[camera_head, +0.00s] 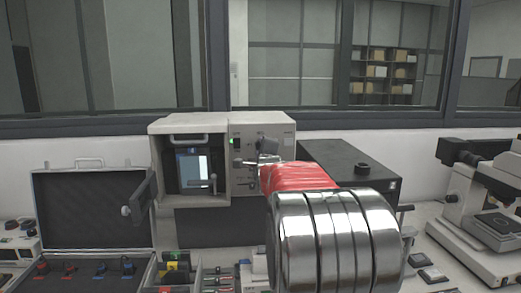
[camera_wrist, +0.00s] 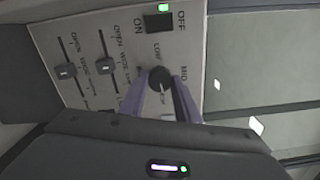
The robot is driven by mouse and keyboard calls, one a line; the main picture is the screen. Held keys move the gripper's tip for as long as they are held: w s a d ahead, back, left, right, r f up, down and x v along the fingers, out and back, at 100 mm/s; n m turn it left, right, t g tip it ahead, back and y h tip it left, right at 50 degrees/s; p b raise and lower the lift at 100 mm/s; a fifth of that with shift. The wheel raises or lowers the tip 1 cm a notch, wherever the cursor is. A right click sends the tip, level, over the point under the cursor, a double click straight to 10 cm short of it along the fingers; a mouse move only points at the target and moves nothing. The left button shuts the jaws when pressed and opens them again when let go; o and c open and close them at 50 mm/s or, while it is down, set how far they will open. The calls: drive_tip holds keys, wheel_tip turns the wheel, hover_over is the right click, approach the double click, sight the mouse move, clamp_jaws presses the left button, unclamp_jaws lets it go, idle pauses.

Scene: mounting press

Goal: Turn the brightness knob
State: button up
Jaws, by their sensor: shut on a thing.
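The brightness knob (camera_wrist: 160,79) is a round black dial with a white pointer line, on the light panel (camera_wrist: 78,40) in the wrist view. LOW and MID are printed around it. My gripper (camera_wrist: 165,92) has its two fingers on either side of the knob and is shut on it. The pointer runs toward the bottom of the wrist view. In the head view, my gripper (camera_head: 260,161) is at the front panel (camera_head: 286,131) of the beige press (camera_head: 181,125), largely behind my red arm link. I cannot make out the knob there.
Two sliders (camera_wrist: 105,66) and an ON/OFF switch (camera_wrist: 158,22) with a lit green lamp (camera_wrist: 163,7) share the panel. An open black case (camera_head: 95,205) stands left of the press. A black box (camera_head: 345,165) and a microscope (camera_head: 480,205) stand to the right.

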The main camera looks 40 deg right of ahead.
drive_tip(key=shift+w+a+f, duration=0.15)
drive_tip(key=shift+f, duration=0.25)
drive_tip(key=o, duration=0.8)
drive_tip(key=shift+o, duration=1.2)
drive_tip(key=shift+r, duration=0.25)
drive_tip(key=v, duration=1.3)
drive_tip(key=shift+s+a, duration=0.25)
drive_tip(key=shift+s, duration=0.1)
